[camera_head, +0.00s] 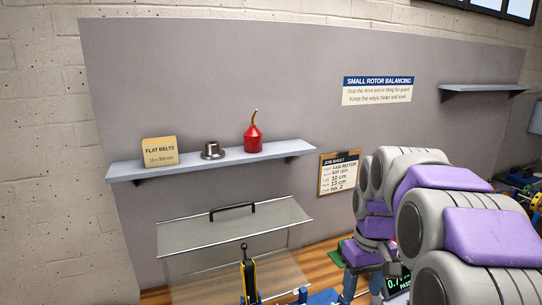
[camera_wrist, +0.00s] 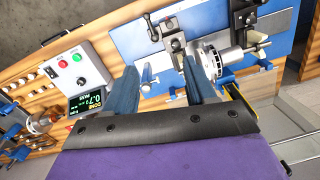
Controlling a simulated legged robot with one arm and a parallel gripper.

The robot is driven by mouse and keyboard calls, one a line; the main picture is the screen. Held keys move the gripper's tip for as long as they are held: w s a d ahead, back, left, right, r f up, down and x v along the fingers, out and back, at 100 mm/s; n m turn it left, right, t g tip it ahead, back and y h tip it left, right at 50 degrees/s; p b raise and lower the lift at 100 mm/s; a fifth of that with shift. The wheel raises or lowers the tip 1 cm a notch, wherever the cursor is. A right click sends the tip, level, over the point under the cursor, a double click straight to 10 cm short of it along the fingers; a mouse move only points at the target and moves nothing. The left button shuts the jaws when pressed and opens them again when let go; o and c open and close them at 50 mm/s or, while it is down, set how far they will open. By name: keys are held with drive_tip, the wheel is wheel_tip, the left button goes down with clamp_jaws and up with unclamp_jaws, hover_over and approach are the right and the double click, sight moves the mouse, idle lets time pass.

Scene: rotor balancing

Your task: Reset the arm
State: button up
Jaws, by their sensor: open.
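My arm, with grey joints and purple covers, fills the right side of the head view and reaches down toward the bench. In the wrist view my gripper (camera_wrist: 158,70) has its two blue fingers wide apart, with nothing held between them. Beyond the fingers is the balancing machine with a blue plate (camera_wrist: 135,45) and a metal rotor part (camera_wrist: 212,62) near the right finger. The fingers appear to be in front of the machine; whether they touch anything is unclear.
A control box (camera_wrist: 92,62) with red and green buttons and a display (camera_wrist: 86,101) reading PASS stands left of the fingers. The shelf (camera_head: 190,163) holds a belt box (camera_head: 159,151) and red oil can (camera_head: 253,138).

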drive_tip(key=s+a+f+m, duration=0.1)
drive_tip(key=s+f, duration=0.2)
drive_tip(key=s, duration=0.6)
drive_tip(key=s+a+f, duration=0.2)
drive_tip(key=s+f, duration=0.1)
drive_tip(key=s, duration=0.7)
drive_tip(key=s+a+f+m+b, duration=0.1)
drive_tip(key=s+f, duration=0.3)
drive_tip(key=s, duration=0.5)
drive_tip(key=shift+s+a+m+g, duration=0.2)
drive_tip(key=shift+a+m+g, duration=0.15)
drive_tip(key=shift+a, duration=0.25)
